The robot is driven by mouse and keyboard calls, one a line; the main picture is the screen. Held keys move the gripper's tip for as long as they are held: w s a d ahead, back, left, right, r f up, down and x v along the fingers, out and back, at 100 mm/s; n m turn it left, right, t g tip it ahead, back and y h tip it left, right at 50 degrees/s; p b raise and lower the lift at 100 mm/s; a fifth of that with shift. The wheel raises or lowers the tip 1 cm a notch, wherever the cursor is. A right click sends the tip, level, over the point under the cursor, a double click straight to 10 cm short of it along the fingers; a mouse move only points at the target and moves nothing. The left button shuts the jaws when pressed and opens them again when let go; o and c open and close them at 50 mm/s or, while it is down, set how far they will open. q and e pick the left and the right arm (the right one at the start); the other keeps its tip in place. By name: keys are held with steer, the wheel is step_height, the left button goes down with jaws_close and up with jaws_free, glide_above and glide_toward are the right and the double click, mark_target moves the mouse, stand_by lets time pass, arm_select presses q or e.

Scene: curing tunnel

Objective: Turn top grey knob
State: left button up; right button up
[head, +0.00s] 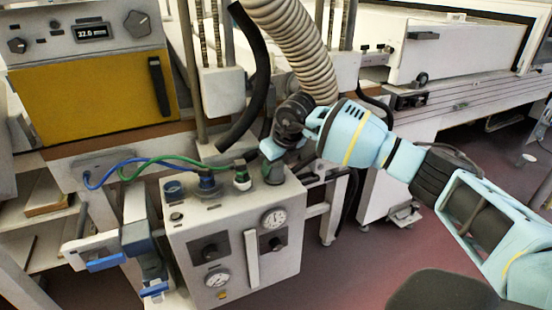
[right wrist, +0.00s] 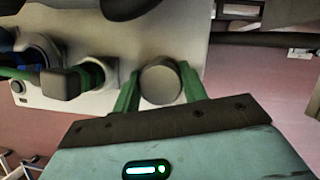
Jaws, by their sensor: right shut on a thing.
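The top grey knob (right wrist: 161,82) is a round grey cap on top of the white control box (head: 190,240). In the right wrist view it sits between the two green fingers of my right gripper (right wrist: 160,88). The right gripper (head: 273,167) reaches down from the right to the back right corner of the box top in the head view, shut on the knob. There the fingers and wrist largely hide the knob. Its turn angle cannot be read. My left gripper is not in view.
Beside the knob on the box top stand a green-and-white fitting (head: 241,176) and a blue fitting (head: 206,181), with green and blue hoses. A ribbed duct (head: 300,45) hangs behind my right wrist. A yellow-door oven (head: 85,95) stands at left.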

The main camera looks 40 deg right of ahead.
steer(key=shift+r+m, duration=0.1)
steer(key=shift+m, duration=0.3)
steer(key=o, duration=1)
steer(key=shift+c, duration=0.2)
steer(key=v, duration=0.7)
steer(key=shift+s+r+p, duration=0.2)
steer(key=shift+r+p, duration=0.15)
steer(key=shift+p, duration=0.05)
steer(key=shift+a+f, duration=0.1)
